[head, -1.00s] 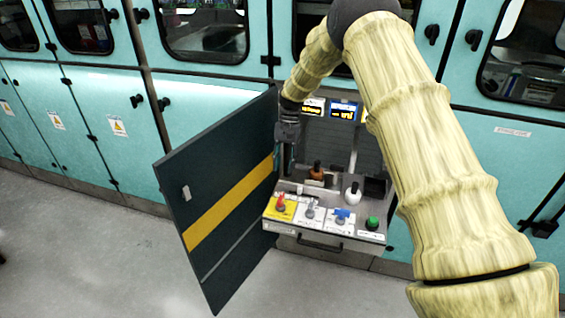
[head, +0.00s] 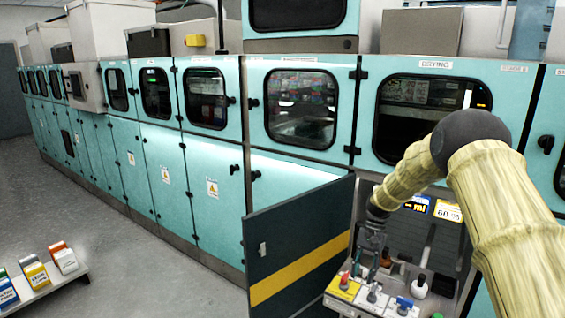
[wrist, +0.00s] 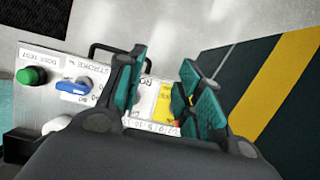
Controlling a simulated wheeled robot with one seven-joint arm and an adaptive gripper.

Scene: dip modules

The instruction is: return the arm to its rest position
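My arm comes in from the right in the head view, bent at the elbow. My gripper (head: 370,252) hangs from it, pointing down, in front of the open cabinet bay and above the control panel (head: 338,308). In the wrist view my gripper (wrist: 165,92) has its two teal-padded fingers apart. Part of the panel shows between and beyond them, with nothing visibly held. The fingers and palm hide part of the panel. Whether the fingertips touch anything cannot be told.
The open dark door (head: 300,242) with a yellow stripe stands just left of the gripper. The panel carries a red knob (head: 345,280), a blue knob (head: 404,305) and a green button (wrist: 32,75). A white bottle (head: 419,287) stands behind. Boxes (head: 36,275) sit on a shelf at lower left.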

